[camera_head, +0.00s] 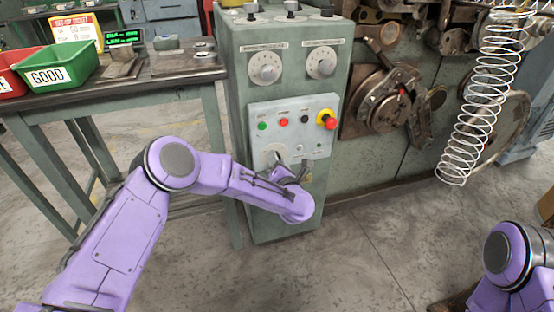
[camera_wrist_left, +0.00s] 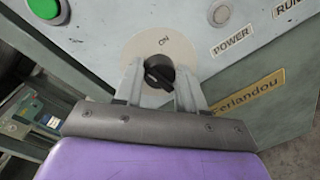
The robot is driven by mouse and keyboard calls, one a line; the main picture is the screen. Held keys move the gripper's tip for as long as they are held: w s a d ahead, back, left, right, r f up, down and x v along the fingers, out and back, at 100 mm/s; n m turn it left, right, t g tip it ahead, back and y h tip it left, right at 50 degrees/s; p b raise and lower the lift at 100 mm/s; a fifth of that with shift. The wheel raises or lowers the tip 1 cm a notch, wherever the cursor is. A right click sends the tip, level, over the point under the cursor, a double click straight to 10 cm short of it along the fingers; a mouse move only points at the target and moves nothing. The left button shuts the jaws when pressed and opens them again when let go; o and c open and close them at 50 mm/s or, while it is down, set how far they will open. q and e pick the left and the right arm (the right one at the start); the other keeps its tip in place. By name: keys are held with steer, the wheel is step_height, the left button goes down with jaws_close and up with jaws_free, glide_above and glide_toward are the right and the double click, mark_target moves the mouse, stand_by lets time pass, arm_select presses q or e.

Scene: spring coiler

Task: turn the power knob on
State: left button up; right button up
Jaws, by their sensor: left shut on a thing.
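The power knob (camera_wrist_left: 158,72) is a small black rotary knob on a round pale plate (camera_wrist_left: 178,48) marked ON, seen in the left wrist view. My left gripper (camera_wrist_left: 160,88) has one finger on each side of the knob and is shut on it. In the head view my left gripper (camera_head: 287,170) reaches the lower part of the control panel (camera_head: 325,105), and the knob itself is hidden there. The exact way the knob points is hard to tell. A lamp (camera_wrist_left: 220,13) beside the POWER label looks grey and unlit. Only a part of my right arm shows; its gripper is out of view.
Above the knob are a green button (camera_head: 262,126), a red button (camera_head: 284,122) and a red emergency stop (camera_head: 328,120). The coiler with a hanging spring (camera_head: 480,100) stands right. A table (camera_head: 120,92) with a green GOOD bin (camera_head: 58,68) stands left.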

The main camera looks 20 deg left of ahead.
arm_select(q)
steer(key=m+p, duration=0.1)
steer(key=m, duration=0.4)
steer(key=m+p, duration=0.1)
steer(key=m, duration=0.3)
steer(key=shift+d+f+m+g+y+p, duration=0.1)
steer(key=shift+f+m+g+y+p, duration=0.1)
steer(key=shift+m+g+y+p, duration=0.15)
steer(key=shift+m, duration=0.25)
steer(key=o, duration=1)
steer(key=shift+o, duration=0.2)
steer(key=shift+r, duration=0.1)
steer(key=p+v, duration=0.1)
steer(key=v, duration=0.9)
steer(key=shift+s, duration=0.3)
steer(key=shift+d, duration=0.15)
